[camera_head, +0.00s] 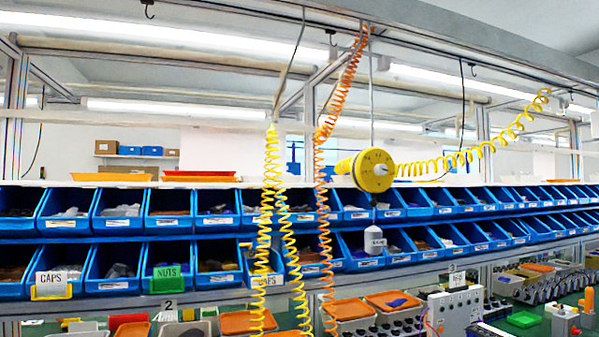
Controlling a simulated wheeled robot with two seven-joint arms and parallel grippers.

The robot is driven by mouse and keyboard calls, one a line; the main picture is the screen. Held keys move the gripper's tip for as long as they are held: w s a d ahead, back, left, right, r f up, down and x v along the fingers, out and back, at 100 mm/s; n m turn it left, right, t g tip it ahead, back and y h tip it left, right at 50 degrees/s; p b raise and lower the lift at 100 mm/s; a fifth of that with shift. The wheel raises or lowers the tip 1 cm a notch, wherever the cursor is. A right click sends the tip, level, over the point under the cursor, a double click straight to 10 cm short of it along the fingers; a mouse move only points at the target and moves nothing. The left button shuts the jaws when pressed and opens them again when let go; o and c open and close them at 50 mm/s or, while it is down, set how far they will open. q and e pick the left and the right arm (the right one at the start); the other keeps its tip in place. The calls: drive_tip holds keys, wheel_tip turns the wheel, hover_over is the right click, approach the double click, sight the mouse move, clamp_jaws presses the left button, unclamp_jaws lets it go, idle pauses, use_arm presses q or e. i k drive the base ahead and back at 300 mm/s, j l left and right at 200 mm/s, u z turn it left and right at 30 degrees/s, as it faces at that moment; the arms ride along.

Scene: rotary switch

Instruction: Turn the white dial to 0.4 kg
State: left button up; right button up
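A yellow round spring balancer (350,166) hangs from a cable below the overhead rail. Its yellow disc face (370,183) points toward me, slightly to the right, with dark marks around the rim too small to read. A small white dial (381,170) sits near the middle of this face. I cannot tell which mark it points to. A white cylinder (374,241) hangs below the balancer in front of the bins. Neither of my grippers is in view.
Two rows of blue bins (118,213) run across behind the balancer. Yellow coiled hoses (270,210) and an orange coiled hose (322,210) hang to its left. Another yellow coil (455,160) stretches to its right. A grey control box (455,308) stands lower right.

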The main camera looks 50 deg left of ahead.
sight(381, 170)
drive_tip(key=u, duration=1.25)
